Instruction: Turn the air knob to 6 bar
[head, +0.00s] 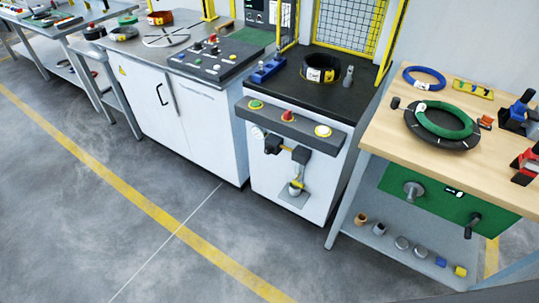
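An air unit is mounted on the front of the white cabinet (263,187) under the black machine top. It has a small round white gauge (257,132) at its left, a black block (272,145) next to the gauge, and a second black block (301,154) to the right. A yellow part and a clear cup-like part (295,188) hang lower down. Which part is the air knob is too small to tell, and the gauge reading cannot be read. Neither of my grippers shows in the head view.
A wooden-top bench (390,130) with coils stands close on the right. A white cabinet with a control panel (215,58) stands left. The grey floor (150,220) in front is clear.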

